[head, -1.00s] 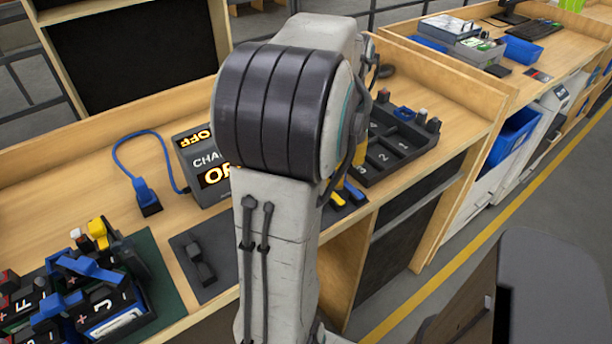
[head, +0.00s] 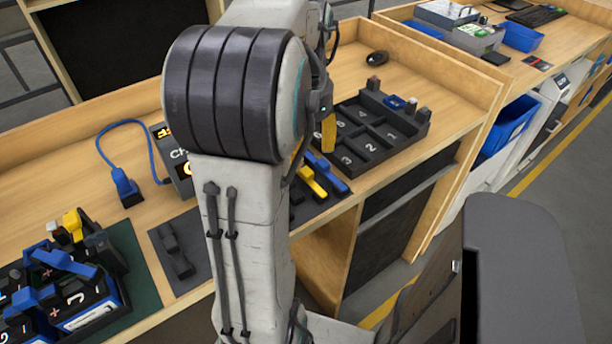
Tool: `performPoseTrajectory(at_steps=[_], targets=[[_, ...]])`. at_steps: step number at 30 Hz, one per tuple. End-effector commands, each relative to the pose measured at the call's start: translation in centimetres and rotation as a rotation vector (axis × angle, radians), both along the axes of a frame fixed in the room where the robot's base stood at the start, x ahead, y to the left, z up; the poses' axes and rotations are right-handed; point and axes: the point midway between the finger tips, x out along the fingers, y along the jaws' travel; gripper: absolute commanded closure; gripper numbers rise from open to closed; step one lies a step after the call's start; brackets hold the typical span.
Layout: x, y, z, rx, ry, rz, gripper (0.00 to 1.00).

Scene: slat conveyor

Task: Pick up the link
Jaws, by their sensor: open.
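A dark mat (head: 338,188) on the bench holds a yellow link-shaped piece (head: 312,182) and a blue one (head: 327,168), with dark pieces beside them, partly hidden by my arm. Which of these is the link, I cannot tell. My gripper (head: 327,132) is only partly seen behind my arm, with a yellow finger pointing down. It appears above and behind the mat's pieces, close to the numbered tray, and looks empty. A dark piece (head: 172,252) lies on another grey mat to the left.
A black tray with numbered compartments (head: 384,151) stands right of the mat, with small pieces along its far edge. A charger box (head: 178,172) with a blue cable stands behind my arm. A bin of blue and black parts (head: 70,285) is at lower left.

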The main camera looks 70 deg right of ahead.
Motion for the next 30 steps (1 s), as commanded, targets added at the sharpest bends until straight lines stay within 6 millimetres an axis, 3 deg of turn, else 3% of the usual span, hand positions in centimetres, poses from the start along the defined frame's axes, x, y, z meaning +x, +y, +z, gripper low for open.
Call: performPoseTrajectory(at_steps=[21,30], targets=[[0.1,-0.1,-6.7,0.003,0.001,-0.013,0.44],[0.1,-0.1,-7.2,0.0,0.0,-0.013,0.44]])
